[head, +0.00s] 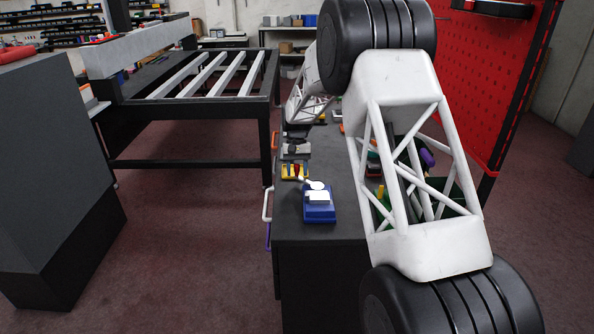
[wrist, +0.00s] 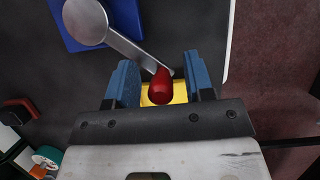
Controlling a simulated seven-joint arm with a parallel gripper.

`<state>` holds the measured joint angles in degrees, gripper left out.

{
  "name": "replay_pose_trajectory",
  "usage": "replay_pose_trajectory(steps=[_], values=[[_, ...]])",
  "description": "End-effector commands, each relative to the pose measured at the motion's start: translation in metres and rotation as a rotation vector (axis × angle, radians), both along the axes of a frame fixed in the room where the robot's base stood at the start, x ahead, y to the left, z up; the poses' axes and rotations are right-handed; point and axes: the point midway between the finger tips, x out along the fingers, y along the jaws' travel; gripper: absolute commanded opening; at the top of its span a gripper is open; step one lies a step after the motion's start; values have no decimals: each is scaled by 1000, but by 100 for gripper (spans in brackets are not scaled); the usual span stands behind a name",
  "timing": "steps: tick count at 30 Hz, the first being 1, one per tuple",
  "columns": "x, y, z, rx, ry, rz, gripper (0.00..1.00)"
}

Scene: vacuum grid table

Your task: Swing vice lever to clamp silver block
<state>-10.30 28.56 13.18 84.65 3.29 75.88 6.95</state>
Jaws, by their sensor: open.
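The blue vice (head: 319,214) sits near the front of the dark tabletop in the head view, with the pale silver block (head: 319,198) on top. Its silver lever (wrist: 125,45) runs from a round hub to a red knob (wrist: 161,88) in the wrist view. A corner of the blue vice base (wrist: 62,28) shows at the upper left there. My gripper (wrist: 160,70) is open, its two blue fingers on either side of the red knob, with gaps visible. The silver block is not visible in the wrist view.
A yellow object (wrist: 178,92) lies behind the knob, between the fingers. The tabletop edge (wrist: 228,50) runs close on the right in the wrist view, with floor beyond. A red-and-black item (wrist: 18,110) and a teal-and-orange item (wrist: 46,158) are at the left.

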Motion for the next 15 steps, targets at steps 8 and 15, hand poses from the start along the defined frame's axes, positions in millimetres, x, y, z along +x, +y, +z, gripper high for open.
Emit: replay_pose_trajectory(steps=[8, 15], values=[[5, 0, 10, 0, -1, 0, 48], [15, 1, 36, 0, -2, 0, 48]])
